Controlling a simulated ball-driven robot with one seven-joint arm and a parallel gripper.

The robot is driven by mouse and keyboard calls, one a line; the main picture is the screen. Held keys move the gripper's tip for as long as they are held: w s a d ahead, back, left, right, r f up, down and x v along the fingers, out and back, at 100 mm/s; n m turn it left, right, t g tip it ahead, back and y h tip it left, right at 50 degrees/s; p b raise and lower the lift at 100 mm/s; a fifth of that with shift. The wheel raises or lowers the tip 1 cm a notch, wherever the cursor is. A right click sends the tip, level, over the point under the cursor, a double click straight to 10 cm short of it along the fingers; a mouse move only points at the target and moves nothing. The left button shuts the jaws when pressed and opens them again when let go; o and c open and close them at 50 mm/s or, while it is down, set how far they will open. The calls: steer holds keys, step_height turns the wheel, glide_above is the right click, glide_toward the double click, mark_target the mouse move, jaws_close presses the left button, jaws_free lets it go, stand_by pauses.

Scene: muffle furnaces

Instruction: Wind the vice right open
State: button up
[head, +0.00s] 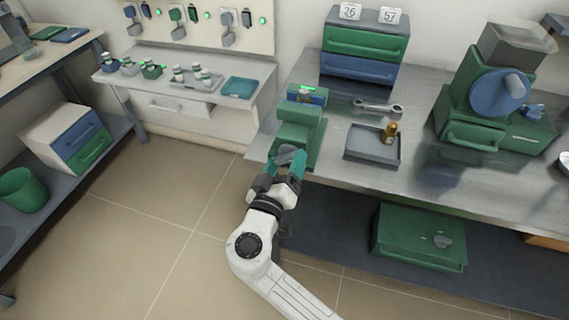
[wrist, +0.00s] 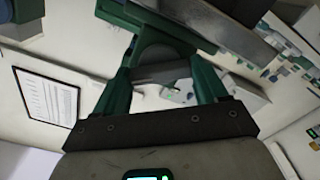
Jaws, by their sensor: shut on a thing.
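The green vice (head: 300,122) stands at the left end of the steel bench. A small green light and a blue piece show at its top, toward the back. My gripper (head: 284,168) is at the front of the vice, with its teal fingers shut on the grey vice handle (head: 287,152). In the wrist view my gripper (wrist: 165,80) has its fingers on either side of the grey handle (wrist: 162,72), and the vice (wrist: 160,18) fills the top of the picture. The fingers and the vice hide much of the handle, and I cannot tell how wide the jaws are.
The steel bench (head: 470,180) holds a grey tray (head: 366,158) with a brass piece, a spanner (head: 378,107), a drawer unit (head: 364,48) and a green and blue machine (head: 490,100). A green case (head: 420,238) sits on the shelf below. The floor to the left is clear.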

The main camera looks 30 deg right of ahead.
steer(key=n+p, duration=0.1)
steer(key=n, duration=0.4)
steer(key=shift+n+p, duration=0.3)
steer(key=n+p, duration=0.2)
steer(key=n, duration=0.3)
steer(key=shift+r+p, duration=0.1)
steer(key=shift+p, duration=0.3)
steer(key=n+p, duration=0.4)
steer(key=n, duration=0.2)
steer(key=shift+n, duration=0.4)
steer(key=n+p, duration=0.3)
steer(key=n, duration=0.1)
steer(key=shift+n, duration=0.4)
steer(key=shift+f, duration=0.2)
steer(key=o, duration=1.1)
steer(key=shift+c, duration=0.2)
steer(key=shift+a, duration=0.15)
